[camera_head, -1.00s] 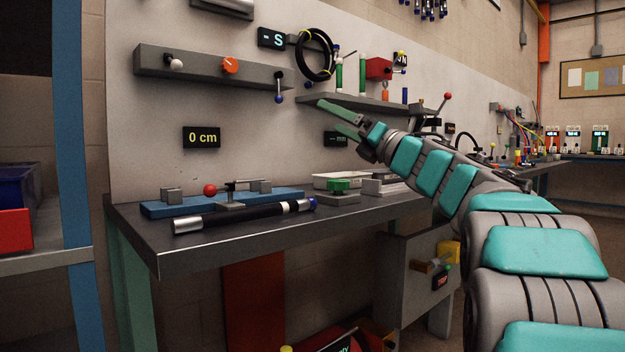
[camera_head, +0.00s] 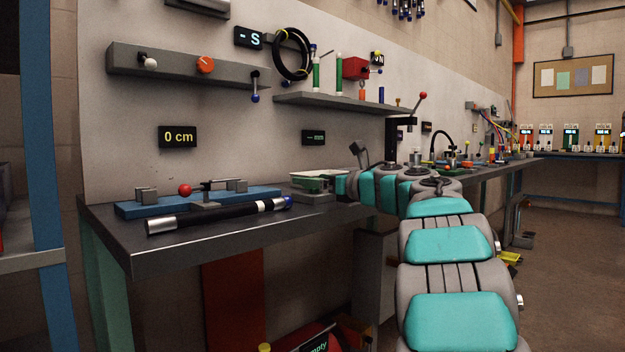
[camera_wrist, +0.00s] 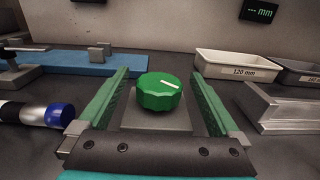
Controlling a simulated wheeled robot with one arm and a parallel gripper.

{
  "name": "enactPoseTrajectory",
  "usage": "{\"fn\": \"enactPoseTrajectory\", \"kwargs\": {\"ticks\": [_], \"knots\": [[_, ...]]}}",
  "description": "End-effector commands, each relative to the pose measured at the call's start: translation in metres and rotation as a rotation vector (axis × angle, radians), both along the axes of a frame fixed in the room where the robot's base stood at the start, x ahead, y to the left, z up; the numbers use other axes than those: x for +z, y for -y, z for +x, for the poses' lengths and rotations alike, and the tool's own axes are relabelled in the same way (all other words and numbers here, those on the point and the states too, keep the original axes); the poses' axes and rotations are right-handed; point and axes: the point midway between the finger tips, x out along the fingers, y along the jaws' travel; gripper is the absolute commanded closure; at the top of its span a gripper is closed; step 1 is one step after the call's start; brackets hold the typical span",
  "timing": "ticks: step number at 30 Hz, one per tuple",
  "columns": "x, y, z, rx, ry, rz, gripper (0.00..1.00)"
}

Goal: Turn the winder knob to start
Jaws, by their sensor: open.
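The winder knob looks to be the round green knob (camera_wrist: 160,91) with a white pointer mark, on a grey block (camera_wrist: 157,123) on the bench. In the wrist view the mark points right and slightly away. My gripper (camera_wrist: 158,80) is open, with one green finger on each side of the knob and gaps between. In the head view my gripper (camera_head: 318,178) is low over the bench at the knob's block; the knob is mostly hidden there by the fingers. I cannot tell whether the fingers are level with the knob.
A white tray (camera_wrist: 238,70) marked 120 mm stands to the right. An orange knob (camera_head: 205,64) is on the wall rail.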

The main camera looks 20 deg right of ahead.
Motion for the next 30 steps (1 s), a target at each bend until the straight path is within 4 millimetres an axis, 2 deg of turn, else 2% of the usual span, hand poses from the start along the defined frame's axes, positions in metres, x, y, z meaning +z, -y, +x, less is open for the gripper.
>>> {"fn": "enactPoseTrajectory", "kwargs": {"ticks": [4,12,30], "knots": [[0.0006,-0.0034,0.0086,0.002,0.002,0.0,0.01],[0.001,-0.0037,0.0095,0.0,0.002,0.0,0.01],[0.001,-0.0034,0.0093,0.0,0.002,0.001,0.69]]}}
